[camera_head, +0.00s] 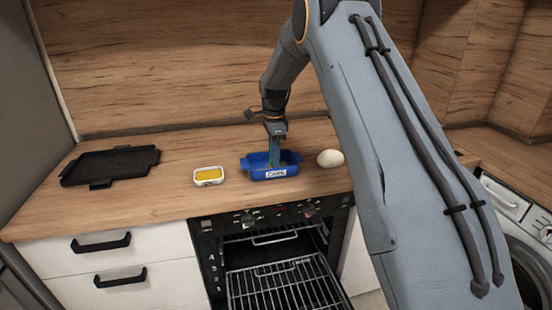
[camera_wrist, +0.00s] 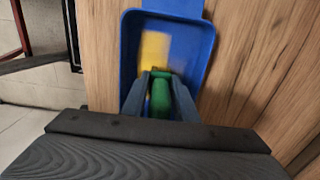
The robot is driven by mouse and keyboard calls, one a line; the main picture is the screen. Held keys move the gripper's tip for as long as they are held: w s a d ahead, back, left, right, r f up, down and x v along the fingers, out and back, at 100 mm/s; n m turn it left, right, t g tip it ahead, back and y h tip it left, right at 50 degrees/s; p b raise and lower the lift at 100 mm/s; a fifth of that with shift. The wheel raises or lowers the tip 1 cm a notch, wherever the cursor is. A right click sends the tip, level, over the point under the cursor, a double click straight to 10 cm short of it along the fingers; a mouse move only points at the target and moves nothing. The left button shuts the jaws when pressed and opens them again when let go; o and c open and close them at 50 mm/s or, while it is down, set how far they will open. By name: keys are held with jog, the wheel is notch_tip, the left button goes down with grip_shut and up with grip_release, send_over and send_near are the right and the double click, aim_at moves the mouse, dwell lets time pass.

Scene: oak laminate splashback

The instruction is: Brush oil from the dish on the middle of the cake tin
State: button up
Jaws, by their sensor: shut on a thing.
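The blue cake tin (camera_head: 268,174) with a white label stands on the wooden worktop, and it fills much of the wrist view (camera_wrist: 128,60). A small white dish (camera_head: 208,182) of yellow oil (camera_head: 208,174) stands left of it. My gripper (camera_head: 275,130) is above the tin, pointing down. In the wrist view my gripper (camera_wrist: 160,80) is shut on the green handle of the brush (camera_wrist: 161,98). A blurred yellow patch (camera_wrist: 154,50) shows beyond the fingers, inside the tin's outline; I cannot tell whether it is bristles or oil. Contact with the tin floor is hidden.
A black tray (camera_head: 110,166) lies on the worktop at the left. A whitish rounded object (camera_head: 330,158) sits close to the right of the tin. Below the front edge the oven is open, with its wire rack (camera_head: 288,288) showing. The worktop between tray and dish is clear.

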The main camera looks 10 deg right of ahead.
jog(key=shift+a, duration=0.55)
jog(key=shift+a, duration=0.1)
jog(key=shift+a, duration=0.9)
jog(key=shift+a, duration=0.15)
jog(key=shift+a, duration=0.85)
jog(key=shift+a, duration=0.1)
jog(key=shift+a, duration=0.85)
jog(key=shift+w, duration=0.15)
